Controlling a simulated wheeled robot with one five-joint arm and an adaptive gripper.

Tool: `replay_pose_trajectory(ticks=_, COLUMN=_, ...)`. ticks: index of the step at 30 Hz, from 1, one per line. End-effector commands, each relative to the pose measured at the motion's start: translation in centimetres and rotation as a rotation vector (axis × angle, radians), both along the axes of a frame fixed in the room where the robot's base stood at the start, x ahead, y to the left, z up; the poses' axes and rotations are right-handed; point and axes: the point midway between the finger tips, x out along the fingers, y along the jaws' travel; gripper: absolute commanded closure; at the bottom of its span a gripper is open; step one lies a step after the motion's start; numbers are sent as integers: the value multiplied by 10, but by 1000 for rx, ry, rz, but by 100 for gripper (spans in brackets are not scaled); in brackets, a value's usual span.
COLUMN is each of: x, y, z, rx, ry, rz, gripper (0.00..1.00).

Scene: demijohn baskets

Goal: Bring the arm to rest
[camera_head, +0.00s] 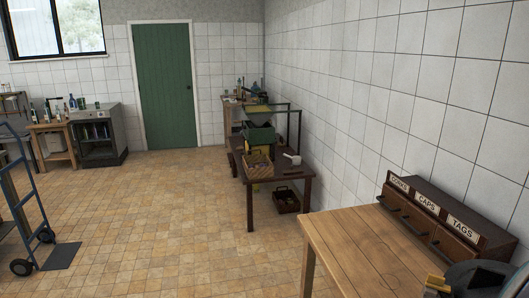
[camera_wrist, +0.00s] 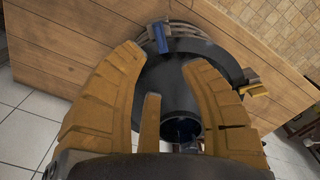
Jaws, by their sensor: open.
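My gripper (camera_wrist: 163,62) shows in the wrist view with its thick yellow fingers spread apart. Nothing is held between them. Behind the fingers is a dark round shape with a blue piece on its upper rim and a yellow piece on its right; I cannot tell how far it is from the fingertips. A plank wooden table top (camera_wrist: 60,45) lies beyond it. In the head view a dark rounded shape and a small yellow piece show at the lower right corner, over the wooden table (camera_head: 350,245); my gripper is not clearly seen there.
A drawer unit (camera_head: 436,217) labelled CORKS, CAPS and TAGS stands at the table's back. Farther off, a dark table (camera_head: 250,188) bears a basket (camera_head: 258,164) and a green box. A crate (camera_head: 287,200) is on the floor. A blue hand truck (camera_head: 30,205) stands left. The middle floor is clear.

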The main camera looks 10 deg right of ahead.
Motion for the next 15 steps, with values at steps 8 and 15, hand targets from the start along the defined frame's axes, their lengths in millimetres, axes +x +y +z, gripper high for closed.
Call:
replay_pose_trajectory(ticks=8, x=65, y=46, z=-6, rx=-59, ry=-22, rz=144, gripper=60)
replay_pose_trajectory(ticks=15, x=114, y=108, z=-20, rx=-116, ry=-67, rz=289, gripper=60)
